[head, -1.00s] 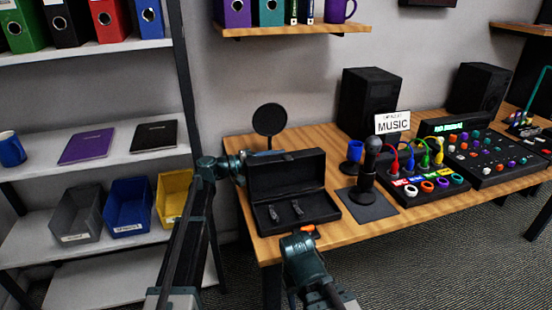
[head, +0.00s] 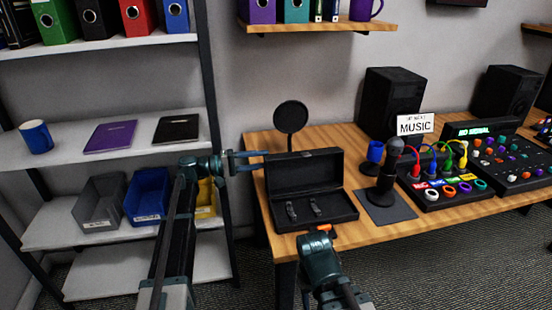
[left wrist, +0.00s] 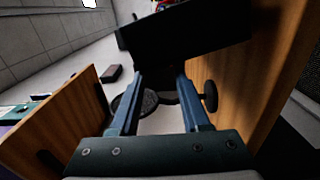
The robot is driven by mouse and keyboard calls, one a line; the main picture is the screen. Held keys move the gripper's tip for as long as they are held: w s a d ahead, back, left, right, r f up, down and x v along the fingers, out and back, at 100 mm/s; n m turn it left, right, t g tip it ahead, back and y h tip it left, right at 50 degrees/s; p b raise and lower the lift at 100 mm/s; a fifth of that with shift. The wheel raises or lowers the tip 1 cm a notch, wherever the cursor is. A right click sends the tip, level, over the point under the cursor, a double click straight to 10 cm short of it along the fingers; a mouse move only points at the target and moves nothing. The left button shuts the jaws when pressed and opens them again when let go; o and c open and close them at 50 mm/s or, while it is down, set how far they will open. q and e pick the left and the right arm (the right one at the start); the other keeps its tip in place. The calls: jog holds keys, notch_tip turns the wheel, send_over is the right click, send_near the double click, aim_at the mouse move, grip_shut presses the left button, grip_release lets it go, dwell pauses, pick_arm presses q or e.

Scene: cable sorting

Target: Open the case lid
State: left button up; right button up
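The black case (head: 338,213) lies on the wooden table near its left front corner. Its lid (head: 305,170) stands raised at the back, so the dark inside shows, with two small dark pieces in it. My left gripper (head: 262,160) is just left of the lid, with its fingers apart and nothing between them. The left wrist view shows the open fingers (left wrist: 160,86) and a dark panel, apparently the lid (left wrist: 185,32), beyond them. My right gripper (head: 325,236) is at the case's front edge, by a small orange piece (head: 325,228). Its fingers are hidden.
A round black disc on a stand (head: 291,117) rises behind the lid. A microphone (head: 388,170) on a dark mat and a board with coloured cables (head: 440,192) stand right of the case. A shelf with bins (head: 148,196) is at the left. The table's front edge (head: 300,247) is close.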

pick_arm(q)
jog(key=shift+v, duration=1.05)
jog(key=v, duration=1.6)
dwell(0.5)
dwell(0.5)
